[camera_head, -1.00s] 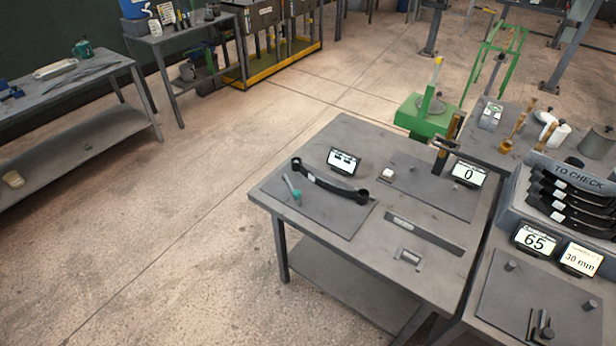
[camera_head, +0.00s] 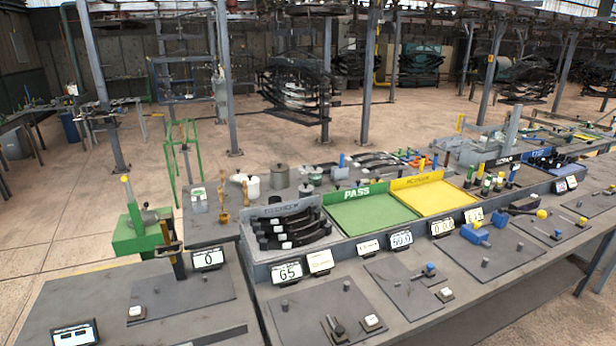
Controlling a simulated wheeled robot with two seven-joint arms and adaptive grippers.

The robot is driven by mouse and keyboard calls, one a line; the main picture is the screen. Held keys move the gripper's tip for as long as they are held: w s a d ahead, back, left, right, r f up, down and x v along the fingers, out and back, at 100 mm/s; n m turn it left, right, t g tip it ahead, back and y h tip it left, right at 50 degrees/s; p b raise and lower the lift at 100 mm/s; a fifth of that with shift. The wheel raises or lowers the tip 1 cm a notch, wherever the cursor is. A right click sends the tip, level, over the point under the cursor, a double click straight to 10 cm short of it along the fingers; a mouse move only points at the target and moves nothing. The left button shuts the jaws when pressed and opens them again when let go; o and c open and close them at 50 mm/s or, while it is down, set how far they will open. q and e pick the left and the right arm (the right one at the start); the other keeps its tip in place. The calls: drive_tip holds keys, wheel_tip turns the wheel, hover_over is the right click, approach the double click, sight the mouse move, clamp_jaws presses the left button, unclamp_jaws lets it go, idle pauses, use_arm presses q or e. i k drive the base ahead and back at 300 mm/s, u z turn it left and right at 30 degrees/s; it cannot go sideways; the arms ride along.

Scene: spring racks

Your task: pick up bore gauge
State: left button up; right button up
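Neither of my grippers shows in the head view. I cannot tell for sure which tool is the bore gauge. A small tool with a blue end (camera_head: 428,270) lies on a dark mat on the long bench. A blue hand-sized device (camera_head: 475,234) lies farther right. Slim tools with yellow knobs (camera_head: 541,214) lie on mats beyond it. A dark upright gauge stand (camera_head: 172,247) stands on the near left table beside a display reading 0 (camera_head: 208,258).
A grey rack with black spring parts (camera_head: 288,230), a green PASS tray (camera_head: 370,215) and a yellow tray (camera_head: 432,195) line the bench's back. A green machine (camera_head: 138,232) stands behind the left table (camera_head: 75,295). Open floor (camera_head: 60,220) lies at the left.

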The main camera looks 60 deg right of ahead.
sight(515, 166)
drive_tip(key=z, duration=3.05)
